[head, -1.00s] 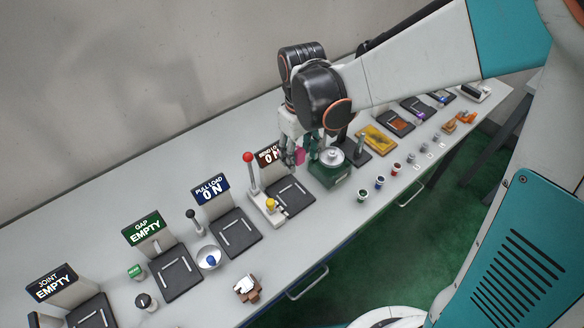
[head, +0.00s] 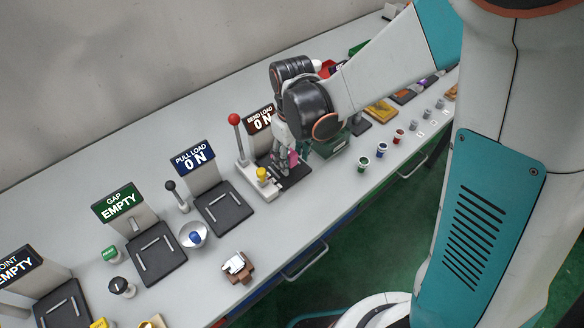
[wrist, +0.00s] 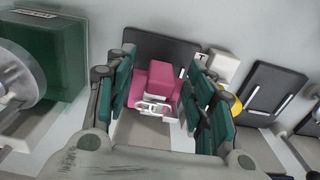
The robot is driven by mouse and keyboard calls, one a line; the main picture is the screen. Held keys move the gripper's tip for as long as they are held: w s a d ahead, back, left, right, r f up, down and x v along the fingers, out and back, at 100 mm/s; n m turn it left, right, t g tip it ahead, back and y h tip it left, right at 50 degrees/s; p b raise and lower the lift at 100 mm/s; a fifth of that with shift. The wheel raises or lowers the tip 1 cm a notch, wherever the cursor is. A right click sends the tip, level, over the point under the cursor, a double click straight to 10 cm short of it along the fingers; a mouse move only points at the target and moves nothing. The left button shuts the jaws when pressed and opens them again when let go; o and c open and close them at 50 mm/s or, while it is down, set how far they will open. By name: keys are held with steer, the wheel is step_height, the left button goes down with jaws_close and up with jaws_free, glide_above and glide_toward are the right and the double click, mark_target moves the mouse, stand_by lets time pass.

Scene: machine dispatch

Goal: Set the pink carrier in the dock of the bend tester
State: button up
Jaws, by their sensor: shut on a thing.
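The pink carrier (wrist: 158,82) sits between the green-padded fingers of my gripper (wrist: 157,92) in the wrist view; a white piece with openings shows on its near side. In the head view the gripper (head: 287,150) points down over the bend tester, and a bit of the pink carrier (head: 293,158) shows beside the fingers. The bend tester has a brown sign (head: 261,121) reading "BEND LOAD 0 N" and a dark dock plate (head: 291,181), also partly seen behind the carrier in the wrist view (wrist: 150,46). I cannot tell whether the carrier touches the plate.
A red-knobbed lever (head: 234,119) and a yellow knob (head: 262,174) stand left of the dock plate. A green machine (wrist: 58,85) stands close on the other side. The pull tester's plate (head: 225,209) lies further left. Small cups line the front edge.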

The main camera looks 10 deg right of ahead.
mark_target(292, 166)
steer(key=shift+f+b, duration=1.2)
steer(key=shift+f, duration=0.75)
steer(key=shift+f, duration=0.15)
steer(key=o, duration=1.2)
step_height(292, 166, up, 12)
steer(key=p, duration=0.3)
